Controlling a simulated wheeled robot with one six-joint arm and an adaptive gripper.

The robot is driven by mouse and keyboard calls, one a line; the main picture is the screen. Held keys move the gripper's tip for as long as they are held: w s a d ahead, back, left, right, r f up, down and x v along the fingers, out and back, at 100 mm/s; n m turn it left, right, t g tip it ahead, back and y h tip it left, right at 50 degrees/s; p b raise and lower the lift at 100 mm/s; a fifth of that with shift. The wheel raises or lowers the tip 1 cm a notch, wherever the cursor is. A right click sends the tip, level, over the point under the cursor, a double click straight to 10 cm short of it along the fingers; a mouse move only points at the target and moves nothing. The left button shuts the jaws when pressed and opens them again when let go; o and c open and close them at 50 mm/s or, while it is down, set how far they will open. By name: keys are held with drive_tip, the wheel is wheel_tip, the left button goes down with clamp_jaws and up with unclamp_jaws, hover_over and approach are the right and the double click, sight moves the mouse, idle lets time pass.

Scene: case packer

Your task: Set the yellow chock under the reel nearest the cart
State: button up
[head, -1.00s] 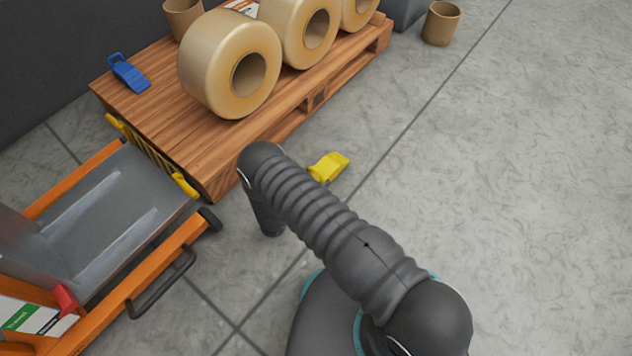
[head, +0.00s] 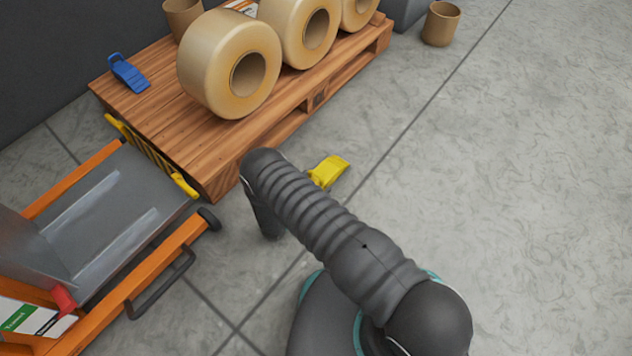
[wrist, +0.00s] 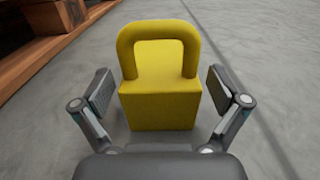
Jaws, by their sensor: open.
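The yellow chock (head: 328,171) lies on the grey floor beside the pallet, partly hidden by my arm in the head view. In the wrist view the chock (wrist: 160,80) shows its handle loop, and my gripper (wrist: 162,100) is open with one finger on each side of it. Gaps show between both fingers and the chock. In the head view my gripper is hidden behind my arm. The reel nearest the cart (head: 229,64) is a tan roll on the wooden pallet (head: 160,112). The orange and grey cart (head: 110,215) stands at the pallet's near left end.
Two more reels (head: 299,28) (head: 358,8) stand in a row behind it. A blue chock (head: 128,73) lies on the pallet's left part. A brown tube (head: 183,18) stands at the back, and another (head: 441,24) on the floor. Floor to the right is clear.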

drive_tip(key=v, duration=1.2)
drive_tip(key=shift+r, duration=0.1)
